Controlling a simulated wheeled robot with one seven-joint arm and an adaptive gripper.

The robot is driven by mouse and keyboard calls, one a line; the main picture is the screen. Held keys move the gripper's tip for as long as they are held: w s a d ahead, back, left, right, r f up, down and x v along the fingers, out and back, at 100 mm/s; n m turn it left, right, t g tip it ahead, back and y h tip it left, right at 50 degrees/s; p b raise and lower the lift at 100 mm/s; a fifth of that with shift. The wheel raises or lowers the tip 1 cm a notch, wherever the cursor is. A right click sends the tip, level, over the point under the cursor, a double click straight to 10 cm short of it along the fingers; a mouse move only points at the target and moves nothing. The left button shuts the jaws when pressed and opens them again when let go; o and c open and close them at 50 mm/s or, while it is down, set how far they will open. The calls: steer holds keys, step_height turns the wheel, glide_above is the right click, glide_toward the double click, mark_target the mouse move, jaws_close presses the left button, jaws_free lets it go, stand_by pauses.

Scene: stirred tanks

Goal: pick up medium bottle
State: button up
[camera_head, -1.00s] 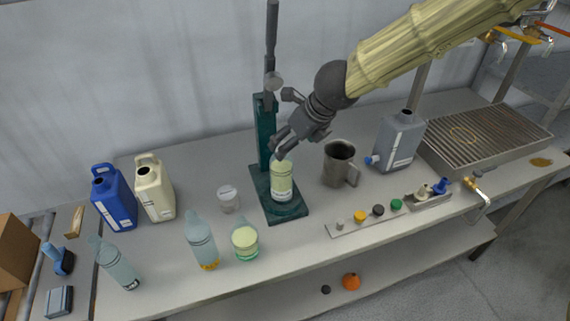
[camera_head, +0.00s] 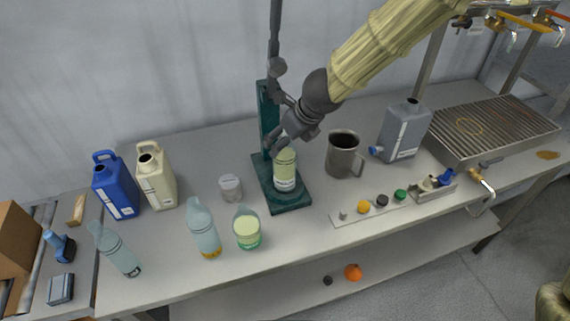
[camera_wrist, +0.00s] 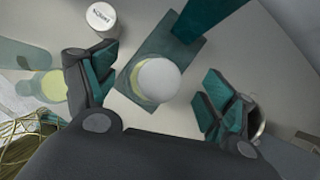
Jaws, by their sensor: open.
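The medium bottle (camera_head: 285,171), a clear container with yellow-green liquid and a white label, stands upright on the green base of a stand. In the wrist view its round pale top (camera_wrist: 157,80) lies between my fingers. My gripper (camera_head: 287,142) is above the bottle in the head view and covers its upper part. In the wrist view my gripper (camera_wrist: 156,92) is open, with a finger on either side of the bottle and gaps between. I cannot tell whether the fingertips reach below the bottle's top.
The stand's green post (camera_head: 268,115) rises close behind the bottle. A metal jug (camera_head: 342,155) stands close on the right. A small white-lidded jar (camera_head: 230,187) and a flask with yellow-green liquid (camera_head: 247,230) are on the left. The table front is partly clear.

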steer(key=shift+w+a+f, duration=0.3)
steer(key=shift+a+f, duration=0.25)
steer(key=shift+f, duration=0.1)
steer(key=shift+b+x, duration=0.6)
steer(key=shift+x, duration=0.4)
steer(key=shift+c, duration=0.2)
steer(key=c, duration=1.7)
